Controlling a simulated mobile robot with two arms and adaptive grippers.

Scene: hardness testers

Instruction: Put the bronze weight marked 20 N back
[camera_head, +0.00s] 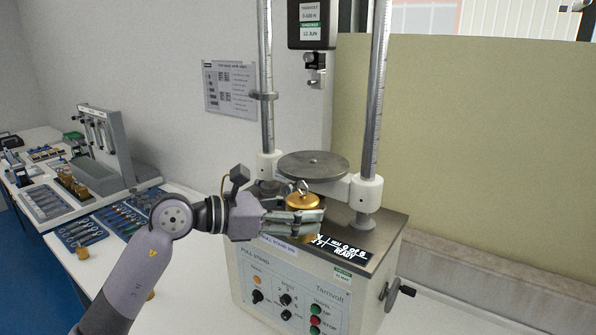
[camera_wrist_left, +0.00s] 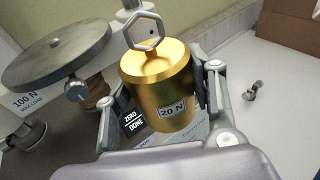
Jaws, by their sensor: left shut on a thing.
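The bronze weight (camera_wrist_left: 158,88) is a gold-coloured cylinder with a hexagonal ring on top and a label reading 20 N. It also shows in the head view (camera_head: 302,198). My left gripper (camera_head: 305,213) is shut on it, with a finger on each side in the left wrist view (camera_wrist_left: 165,110). The weight is upright in the head view, over the front of the test stand's top and in front of its round plate (camera_head: 313,165). Its underside is hidden by the fingers. My right gripper is not in view.
The test stand (camera_head: 310,290) has two upright columns, a hanging gauge (camera_head: 312,25) and a side crank (camera_head: 397,293). At left, a bench holds a tool rack (camera_head: 105,140), trays of tools (camera_head: 82,232) and several small brass pieces. A yellow-green panel (camera_head: 480,140) stands behind.

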